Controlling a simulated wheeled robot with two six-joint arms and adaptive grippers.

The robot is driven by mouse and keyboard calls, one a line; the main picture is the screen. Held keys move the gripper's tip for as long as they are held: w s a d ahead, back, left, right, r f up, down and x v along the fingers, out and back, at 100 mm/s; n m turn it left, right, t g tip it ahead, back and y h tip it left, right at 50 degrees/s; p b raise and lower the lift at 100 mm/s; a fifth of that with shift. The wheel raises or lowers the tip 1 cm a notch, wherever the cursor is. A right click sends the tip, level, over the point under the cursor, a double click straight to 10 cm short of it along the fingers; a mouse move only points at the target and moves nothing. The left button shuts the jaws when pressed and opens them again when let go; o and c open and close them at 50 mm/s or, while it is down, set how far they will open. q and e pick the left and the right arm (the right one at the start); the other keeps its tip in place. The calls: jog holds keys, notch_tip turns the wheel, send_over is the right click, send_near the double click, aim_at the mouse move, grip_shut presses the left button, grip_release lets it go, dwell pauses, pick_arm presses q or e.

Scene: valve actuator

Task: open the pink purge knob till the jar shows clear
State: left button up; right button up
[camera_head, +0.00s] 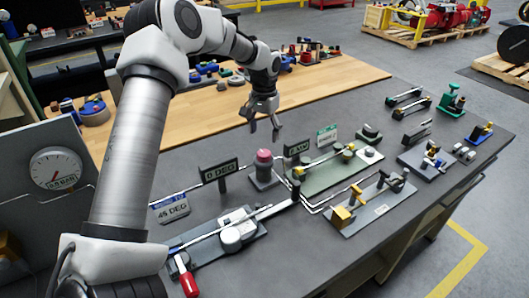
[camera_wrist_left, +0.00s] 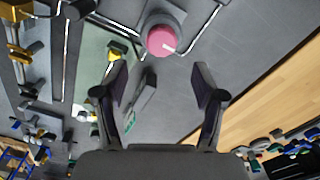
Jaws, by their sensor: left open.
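The pink purge knob (camera_head: 264,156) sits upright on a grey block on the dark bench top. In the left wrist view the knob (camera_wrist_left: 159,39) shows from above, with a white mark on its face pointing to the lower right. My left gripper (camera_head: 264,130) is open and empty, above and slightly behind the knob in the head view. In the left wrist view its open fingers (camera_wrist_left: 160,72) point toward the knob, which lies beyond and between the tips, apart from them. I cannot make out a jar for sure. My right gripper is not in view.
A 0 DEG sign (camera_head: 219,170) and a green sign (camera_head: 327,136) stand near the knob. A red-handled lever (camera_head: 188,275) lies at the front left; a green plate (camera_head: 320,174) with brass fittings is right of the knob. The wooden top (camera_head: 190,122) behind has clear room.

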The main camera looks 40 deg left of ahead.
aim_at(264, 152)
pick_arm(q)
notch_tip(264, 152, down, 7)
jog(key=shift+s+a+r+p, duration=0.1)
jog(key=shift+p, duration=0.85)
jog(key=shift+a+f, duration=0.1)
jog(key=shift+f, duration=0.35)
jog(key=shift+r, duration=0.1)
jog(key=c, duration=1.1)
